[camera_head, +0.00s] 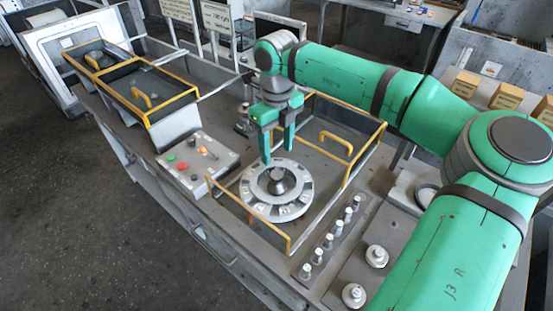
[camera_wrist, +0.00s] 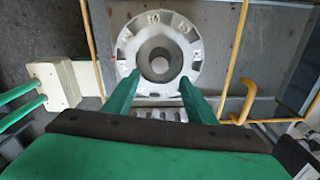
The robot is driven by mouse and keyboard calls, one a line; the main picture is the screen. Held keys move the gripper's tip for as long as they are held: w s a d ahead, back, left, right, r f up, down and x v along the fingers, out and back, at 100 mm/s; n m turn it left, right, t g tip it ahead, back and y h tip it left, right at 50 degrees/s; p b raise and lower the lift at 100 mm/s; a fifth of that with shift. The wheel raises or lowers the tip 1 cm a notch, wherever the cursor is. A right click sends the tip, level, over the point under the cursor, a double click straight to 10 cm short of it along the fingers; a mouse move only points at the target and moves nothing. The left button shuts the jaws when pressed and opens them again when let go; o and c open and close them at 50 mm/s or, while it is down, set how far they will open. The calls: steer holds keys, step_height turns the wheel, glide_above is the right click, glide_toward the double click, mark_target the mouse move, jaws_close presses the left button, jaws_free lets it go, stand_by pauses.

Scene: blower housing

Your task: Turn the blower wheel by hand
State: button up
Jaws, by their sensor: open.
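The blower wheel (camera_head: 277,190) is a round, light grey disc with slots and a dark raised hub in its middle. It lies flat on the bench inside a yellow-railed frame. In the wrist view the wheel (camera_wrist: 128,48) shows just beyond my fingertips, with its round hub between them. My gripper (camera_head: 277,155) is above the wheel's far side in the head view, pointing down, with its two green fingers apart. In the wrist view my gripper (camera_wrist: 160,85) is open and empty, its fingertips overlapping the near edge of the wheel. I cannot tell whether they touch it.
The yellow rail (camera_head: 345,187) surrounds the wheel, with a yellow handle (camera_head: 336,146) behind it. A control box (camera_head: 197,162) with coloured buttons stands to the left. Several small pegs (camera_head: 328,241) line the right front. A second yellow-railed frame (camera_head: 150,95) is at the far left.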

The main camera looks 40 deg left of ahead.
steer(key=shift+r, duration=1.1)
